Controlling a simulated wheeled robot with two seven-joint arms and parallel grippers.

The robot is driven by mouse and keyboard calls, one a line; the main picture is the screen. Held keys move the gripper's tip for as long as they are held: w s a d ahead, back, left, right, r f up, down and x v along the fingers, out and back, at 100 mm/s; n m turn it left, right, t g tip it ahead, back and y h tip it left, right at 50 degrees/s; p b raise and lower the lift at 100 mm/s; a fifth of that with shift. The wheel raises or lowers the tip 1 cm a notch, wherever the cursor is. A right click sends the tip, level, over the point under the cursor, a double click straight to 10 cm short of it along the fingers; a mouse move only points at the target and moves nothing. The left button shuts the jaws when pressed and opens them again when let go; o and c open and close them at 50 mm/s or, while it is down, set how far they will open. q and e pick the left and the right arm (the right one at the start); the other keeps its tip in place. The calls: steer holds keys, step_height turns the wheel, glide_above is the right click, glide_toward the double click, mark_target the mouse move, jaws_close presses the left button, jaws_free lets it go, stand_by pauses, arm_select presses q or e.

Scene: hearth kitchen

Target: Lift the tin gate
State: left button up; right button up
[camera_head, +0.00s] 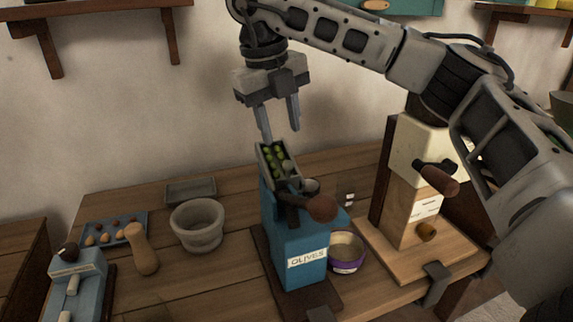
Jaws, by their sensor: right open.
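My right gripper (281,132) hangs down with its two fingers apart and empty, just above the hopper (264,156) of a blue machine (303,245) labelled OLIVES. The narrow tilted hopper holds several green olives (273,157). A small grey piece (289,167) shows at its lower right end; I cannot tell for sure if this is the tin gate. My left gripper is not in view.
A purple-banded tin (347,253) stands right of the machine. A cream and wood grinder (419,150) stands farther right. A stone mortar (197,224), a wooden pestle (142,249), a blue tray (116,230) and another blue device (78,285) are on the left.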

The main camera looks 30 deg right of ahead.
mark_target(288, 161)
steer(key=f, duration=0.2)
steer(key=d+f, duration=0.1)
steer(key=f, duration=0.4)
steer(key=shift+d+f+p, duration=0.25)
steer(key=shift+f+p, duration=0.1)
steer(key=shift+f, duration=0.05)
steer(key=shift+c, duration=0.3)
jaws_close()
